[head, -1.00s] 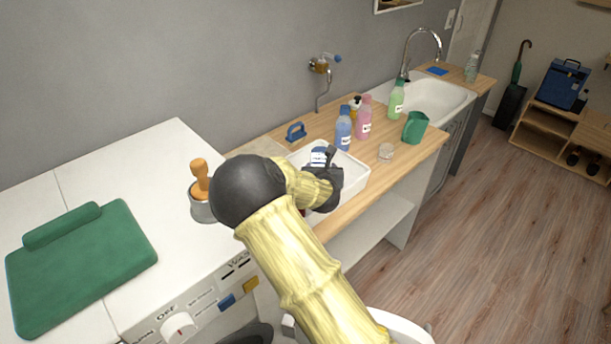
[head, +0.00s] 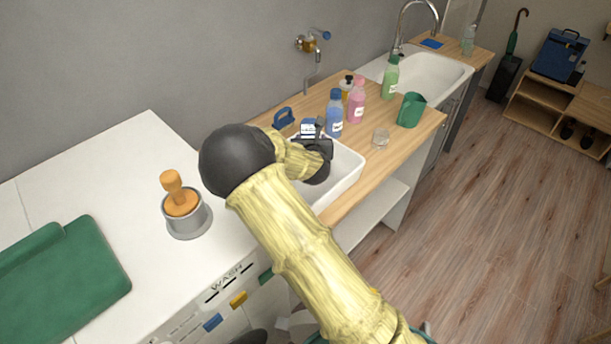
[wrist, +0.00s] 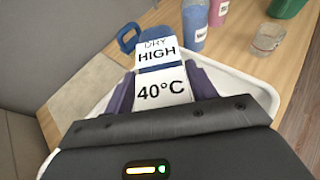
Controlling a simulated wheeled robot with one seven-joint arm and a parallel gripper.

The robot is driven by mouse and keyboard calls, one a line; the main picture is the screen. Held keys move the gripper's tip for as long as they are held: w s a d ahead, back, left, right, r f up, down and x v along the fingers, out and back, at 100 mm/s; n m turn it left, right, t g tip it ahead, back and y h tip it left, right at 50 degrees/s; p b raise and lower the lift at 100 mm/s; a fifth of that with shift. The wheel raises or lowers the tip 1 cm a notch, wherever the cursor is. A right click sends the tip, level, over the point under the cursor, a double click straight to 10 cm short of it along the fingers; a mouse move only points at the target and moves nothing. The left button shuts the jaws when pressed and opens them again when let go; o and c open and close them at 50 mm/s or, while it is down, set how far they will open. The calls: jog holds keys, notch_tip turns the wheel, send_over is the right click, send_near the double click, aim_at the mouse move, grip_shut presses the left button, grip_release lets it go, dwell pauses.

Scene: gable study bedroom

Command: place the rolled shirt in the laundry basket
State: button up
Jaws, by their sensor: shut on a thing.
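My gripper (head: 314,140) is shut on a blue-and-white labelled thing (head: 308,128) at the white basin on the counter. In the wrist view this labelled thing (wrist: 160,75) stands between the purple fingers and reads "DRY HIGH" and "40°C". I cannot tell whether it is the rolled shirt, as its lower part is hidden. No laundry basket can be made out for sure in either view. A green folded cloth or pad (head: 70,285) with a rolled edge lies on the white machine top at left.
The white basin (head: 350,178) is under my gripper. Behind it are a blue-handled brush (head: 284,117), a blue bottle (head: 334,115), a pink bottle (head: 356,102), a glass (head: 380,138) and a green cup (head: 411,110). A brush in a grey pot (head: 187,218) stands left.

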notch_tip(320, 180, down, 5)
jog(key=shift+a+r+p, duration=0.1)
jog(key=shift+a+p, duration=0.05)
jog(key=shift+p, duration=0.3)
jog(key=shift+w+d+f, duration=0.15)
jog(key=shift+d+f, duration=0.1)
jog(key=shift+f, duration=0.1)
jog(key=shift+f, duration=0.1)
notch_tip(320, 180, down, 4)
jog(key=shift+w+r+p, duration=0.1)
jog(key=shift+r+p, duration=0.15)
jog(key=shift+p, duration=0.2)
